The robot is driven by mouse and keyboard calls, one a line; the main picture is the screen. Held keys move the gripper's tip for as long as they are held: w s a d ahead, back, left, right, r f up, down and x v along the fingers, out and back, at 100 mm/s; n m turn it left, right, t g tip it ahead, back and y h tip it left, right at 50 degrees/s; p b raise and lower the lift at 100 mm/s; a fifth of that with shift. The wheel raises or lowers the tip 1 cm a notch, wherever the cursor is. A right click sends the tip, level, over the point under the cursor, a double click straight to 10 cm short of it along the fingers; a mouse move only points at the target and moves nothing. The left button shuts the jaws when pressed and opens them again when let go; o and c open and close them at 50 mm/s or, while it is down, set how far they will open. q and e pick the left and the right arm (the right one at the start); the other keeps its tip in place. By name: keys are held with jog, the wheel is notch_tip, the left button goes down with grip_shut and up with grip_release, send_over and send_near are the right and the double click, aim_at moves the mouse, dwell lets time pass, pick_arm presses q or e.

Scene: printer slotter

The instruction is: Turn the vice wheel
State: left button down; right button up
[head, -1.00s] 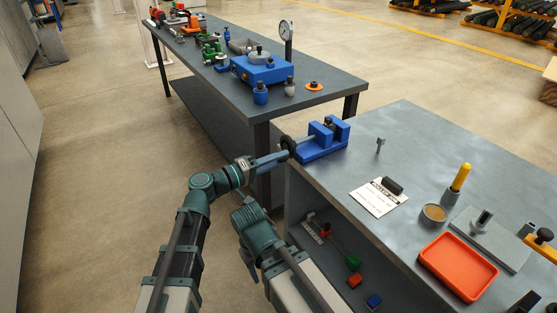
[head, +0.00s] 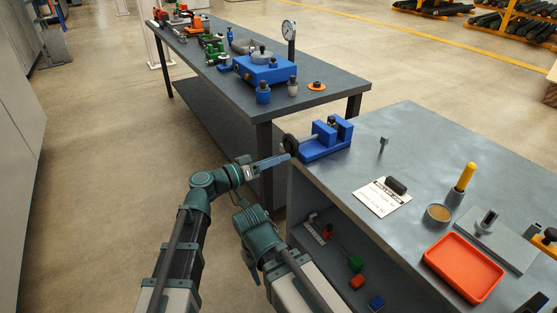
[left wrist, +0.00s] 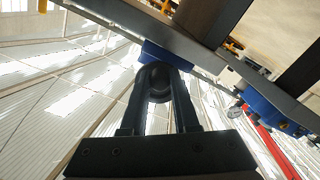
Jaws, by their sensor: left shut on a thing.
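The blue vice (head: 325,142) stands at the far left corner of the near bench. Its dark round wheel (head: 290,144) faces left, past the bench edge. My left gripper (head: 287,157) reaches it from the left and is shut on the wheel. In the left wrist view, the two dark fingers (left wrist: 160,85) lie either side of the round wheel (left wrist: 160,90), with the blue vice body (left wrist: 165,55) just beyond. The fingers partly hide the wheel there. My right arm is folded low in the head view, and its gripper does not show.
The near bench (head: 400,135) also holds a labelled card (head: 378,200), a red tray (head: 463,267), a round cup (head: 438,214) and a yellow-handled tool (head: 465,178). A second bench (head: 335,85) with blue and green fixtures stands behind. Open floor lies to the left.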

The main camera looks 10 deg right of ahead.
pick_arm(q)
jog(key=shift+f+m, duration=0.1)
jog(key=shift+m, duration=0.2)
jog(key=c, duration=0.7)
grip_release()
jog(key=shift+a, duration=0.1)
jog(key=v, duration=1.3)
jog(key=shift+s+a, duration=0.1)
jog(key=shift+a, duration=0.25)
